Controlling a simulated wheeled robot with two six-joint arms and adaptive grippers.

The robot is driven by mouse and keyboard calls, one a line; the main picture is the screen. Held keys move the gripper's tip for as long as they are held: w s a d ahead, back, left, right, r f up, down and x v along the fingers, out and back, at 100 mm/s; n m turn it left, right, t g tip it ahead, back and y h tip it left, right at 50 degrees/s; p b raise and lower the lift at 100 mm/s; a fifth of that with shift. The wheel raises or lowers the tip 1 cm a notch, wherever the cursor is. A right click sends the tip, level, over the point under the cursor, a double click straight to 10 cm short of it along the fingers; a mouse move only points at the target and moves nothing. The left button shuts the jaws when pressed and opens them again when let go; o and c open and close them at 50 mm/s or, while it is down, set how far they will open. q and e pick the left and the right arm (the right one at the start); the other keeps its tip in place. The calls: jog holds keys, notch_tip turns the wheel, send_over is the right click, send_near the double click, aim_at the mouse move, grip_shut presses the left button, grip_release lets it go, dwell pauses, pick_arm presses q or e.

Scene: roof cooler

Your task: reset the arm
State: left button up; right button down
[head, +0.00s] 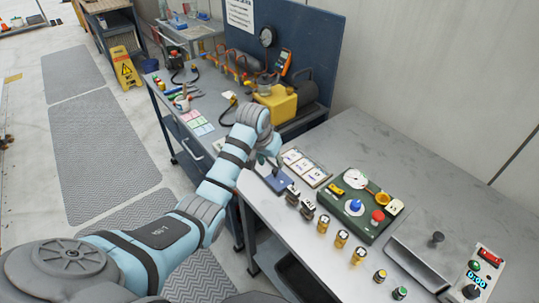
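My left arm (180,225) comes in from the lower left, rises to a bend above the gap between the two benches, then turns down to the near bench. My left gripper (272,172) is at the near bench's left end, by a small dark blue piece (279,181). It is small and partly hidden by my own wrist, so its fingers cannot be made out. I cannot tell whether it touches anything. My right arm and gripper are not in view.
The near bench (462,212) holds a green panel (359,207) with knobs, picture cards (304,167), several small yellow-banded cylinders (341,238) and a button box (477,277). A yellow machine (277,102) stands on the far bench. A yellow floor sign (125,69) stands at the upper left.

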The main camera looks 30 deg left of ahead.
pick_arm(q)
jog(key=v, duration=0.4)
